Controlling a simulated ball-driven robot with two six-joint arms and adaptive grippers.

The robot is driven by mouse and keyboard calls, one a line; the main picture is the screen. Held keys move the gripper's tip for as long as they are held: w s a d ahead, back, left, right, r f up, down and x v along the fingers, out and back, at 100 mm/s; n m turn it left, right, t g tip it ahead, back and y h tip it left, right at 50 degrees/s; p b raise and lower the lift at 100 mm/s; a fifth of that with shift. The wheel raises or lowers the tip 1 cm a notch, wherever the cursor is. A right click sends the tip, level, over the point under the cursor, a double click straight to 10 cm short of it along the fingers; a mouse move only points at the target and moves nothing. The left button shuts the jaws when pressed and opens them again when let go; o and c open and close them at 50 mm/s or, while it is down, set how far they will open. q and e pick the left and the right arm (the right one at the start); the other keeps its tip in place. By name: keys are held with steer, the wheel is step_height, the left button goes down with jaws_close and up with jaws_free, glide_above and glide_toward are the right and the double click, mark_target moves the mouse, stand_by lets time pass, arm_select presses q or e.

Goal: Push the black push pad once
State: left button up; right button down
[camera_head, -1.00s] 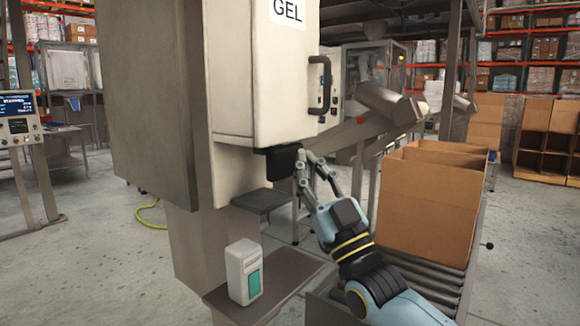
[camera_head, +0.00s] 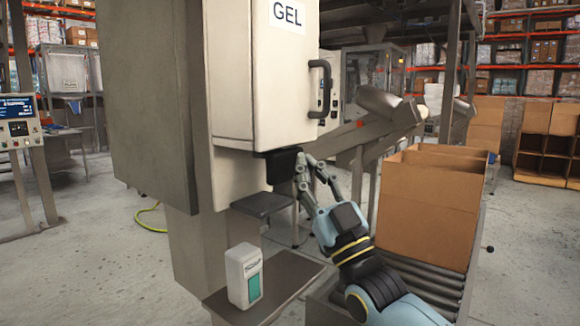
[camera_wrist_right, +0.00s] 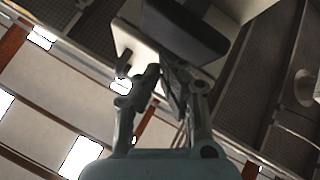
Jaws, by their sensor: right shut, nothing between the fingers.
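The black push pad (camera_head: 283,163) sits under the front of the white dispenser cabinet marked GEL (camera_head: 268,85). My right gripper (camera_head: 306,160) is shut and empty, with its fingertips right beside the pad's right side in the head view. I cannot tell whether they touch it. In the right wrist view the dark pad (camera_wrist_right: 186,28) fills the top middle, just beyond the fingers (camera_wrist_right: 160,72). My left gripper is not in view.
A small dark shelf (camera_head: 262,204) is below the pad. A white bottle with a teal label (camera_head: 244,275) stands on a lower shelf (camera_head: 290,282). An open cardboard box (camera_head: 428,212) sits on a roller conveyor (camera_head: 425,283) to the right. A black handle (camera_head: 321,88) is above.

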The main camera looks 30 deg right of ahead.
stand_by(0.3)
steer(key=shift+w+a, duration=0.15)
steer(key=shift+w, duration=0.25)
steer(key=shift+w+a+b, duration=0.35)
steer(key=shift+w+b, duration=0.2)
steer(key=shift+w, duration=0.2)
stand_by(1.0)
steer(key=shift+s, duration=0.1)
steer(key=shift+s+d+p, duration=0.25)
steer(key=shift+s+p, duration=0.05)
steer(key=shift+s, duration=0.25)
steer(key=shift+s+d+p, duration=0.25)
steer(key=shift+s+p, duration=0.05)
steer(key=shift+s, duration=0.2)
steer(key=s, duration=0.1)
steer(key=s+d+p, duration=0.1)
steer(key=s, duration=0.1)
steer(key=s+d+p, duration=0.1)
steer(key=shift+s, duration=0.3)
